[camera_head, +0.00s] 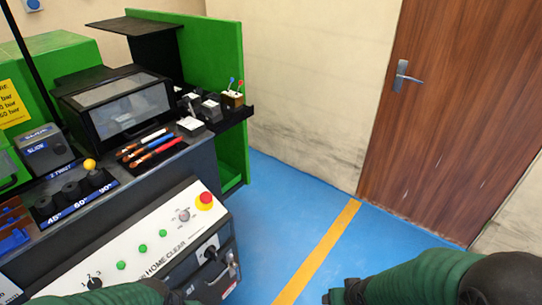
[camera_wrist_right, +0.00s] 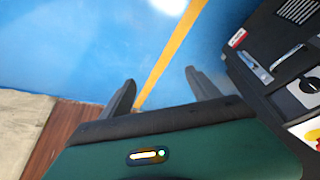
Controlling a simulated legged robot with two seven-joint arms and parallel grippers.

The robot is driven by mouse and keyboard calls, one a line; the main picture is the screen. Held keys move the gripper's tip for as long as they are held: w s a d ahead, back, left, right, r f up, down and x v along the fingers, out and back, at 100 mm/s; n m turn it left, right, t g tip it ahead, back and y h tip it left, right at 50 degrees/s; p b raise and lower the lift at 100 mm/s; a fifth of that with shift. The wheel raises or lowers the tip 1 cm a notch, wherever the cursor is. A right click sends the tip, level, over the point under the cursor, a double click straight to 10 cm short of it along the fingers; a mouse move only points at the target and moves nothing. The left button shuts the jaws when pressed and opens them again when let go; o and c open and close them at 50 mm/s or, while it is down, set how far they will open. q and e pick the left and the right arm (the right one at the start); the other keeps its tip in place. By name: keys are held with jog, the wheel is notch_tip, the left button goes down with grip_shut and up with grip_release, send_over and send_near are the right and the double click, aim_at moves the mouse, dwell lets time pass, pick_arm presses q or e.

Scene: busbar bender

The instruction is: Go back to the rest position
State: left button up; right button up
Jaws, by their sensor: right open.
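My right gripper (camera_head: 338,294) shows at the bottom of the head view, at the end of my green right arm, over the blue floor. In the right wrist view its two dark fingers (camera_wrist_right: 160,90) are spread apart with nothing between them, above the floor and its yellow line. My left gripper (camera_head: 190,295) is at the bottom edge of the head view, in front of the machine's white control panel (camera_head: 130,258). It is mostly cut off and dark, so its fingers cannot be made out.
The green and black machine (camera_head: 222,90) fills the left side. Its panel carries a red emergency stop (camera_head: 205,200), and several tools (camera_head: 148,145) lie on top. A brown door (camera_head: 450,110) stands at the right. The blue floor (camera_head: 280,200) with a yellow line (camera_head: 318,255) is clear.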

jog(key=s+r+g, duration=0.2)
jog(key=s+r, duration=0.4)
jog(key=s, duration=0.2)
pick_arm(q)
jog(key=w+p+v, duration=0.3)
jog(key=p+v, duration=1.1)
jog(key=w+r+p+v, duration=0.1)
jog(key=w+p+v, duration=0.2)
jog(key=p+v, duration=1.1)
jog(key=shift+w+r+p, duration=0.2)
jog(key=shift+r+p, duration=0.2)
jog(key=shift+p, duration=0.2)
pick_arm(e)
jog(key=w+v, duration=0.3)
jog(key=v, duration=1.1)
jog(key=w+a+r+v, duration=0.1)
jog(key=w+v, duration=0.1)
jog(key=v, duration=1.2)
jog(key=shift+w+d, duration=0.35)
jog(key=shift+w, duration=0.4)
pick_arm(q)
jog(key=shift+c, duration=0.3)
pick_arm(e)
jog(key=shift+r, duration=0.1)
jog(key=shift+c, duration=0.3)
